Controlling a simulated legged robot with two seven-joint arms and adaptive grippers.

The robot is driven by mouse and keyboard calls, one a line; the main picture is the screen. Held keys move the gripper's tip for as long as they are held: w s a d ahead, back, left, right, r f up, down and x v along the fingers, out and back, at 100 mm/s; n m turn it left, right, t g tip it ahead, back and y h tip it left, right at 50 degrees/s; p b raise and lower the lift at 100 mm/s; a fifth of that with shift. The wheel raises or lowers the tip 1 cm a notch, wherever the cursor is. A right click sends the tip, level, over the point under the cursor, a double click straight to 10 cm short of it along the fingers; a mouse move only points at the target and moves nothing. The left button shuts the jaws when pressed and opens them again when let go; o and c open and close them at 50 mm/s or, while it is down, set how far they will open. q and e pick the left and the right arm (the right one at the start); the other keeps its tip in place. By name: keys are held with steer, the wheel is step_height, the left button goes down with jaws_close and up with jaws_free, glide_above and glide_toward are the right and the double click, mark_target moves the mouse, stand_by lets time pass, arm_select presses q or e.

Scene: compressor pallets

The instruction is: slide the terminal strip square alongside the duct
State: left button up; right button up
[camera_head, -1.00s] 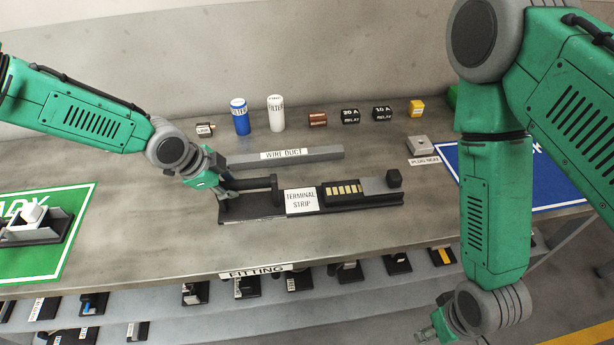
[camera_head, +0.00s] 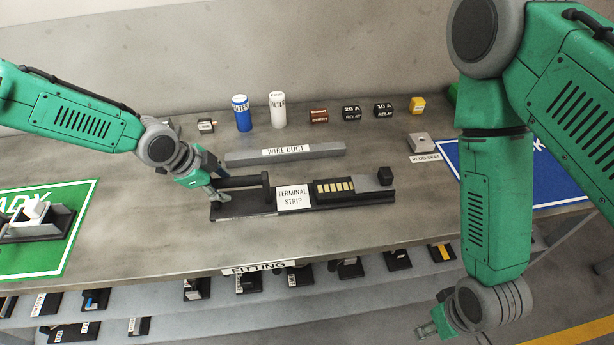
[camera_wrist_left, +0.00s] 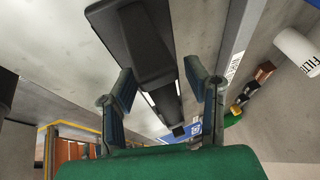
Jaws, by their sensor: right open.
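The terminal strip (camera_head: 245,206) is a long black base with a white label and a row of gold contacts. It lies on the bench in front of the grey wire duct (camera_head: 335,150), roughly parallel to it, with a gap of bare bench between them. My left gripper (camera_head: 221,191) is at the strip's left end. In the left wrist view the fingers (camera_wrist_left: 163,88) are spread, with the strip's dark raised bar (camera_wrist_left: 145,50) between them and clear space showing beside it. My right gripper (camera_head: 436,327) is open and empty, low in front of the bench edge.
Filters (camera_head: 241,113), relays (camera_head: 352,112) and other small parts stand along the back. A grey plug seat (camera_head: 420,143) is to the right, before a blue mat (camera_head: 480,170). A green mat (camera_head: 75,235) holds a fixture at left. Bench in front of the strip is clear.

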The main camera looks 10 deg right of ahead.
arm_select(q)
steer(key=shift+r, duration=0.1)
steer(key=v, duration=1.2)
steer(key=s+f+n+g, duration=0.3)
steer(key=s+f+n, duration=0.7)
steer(key=s+f, duration=0.8)
steer(key=s+a+f+n+y, duration=0.2)
steer(key=s+a+n+y, duration=0.3)
steer(key=s+a+n, duration=0.75)
step_height(320, 180, down, 8)
steer(key=s+m+b, duration=0.2)
steer(key=m+b, duration=0.2)
steer(key=b, duration=0.4)
steer(key=shift+d+f+t+b, duration=0.2)
steer(key=shift+t+b, duration=0.15)
steer(key=shift+t, duration=0.05)
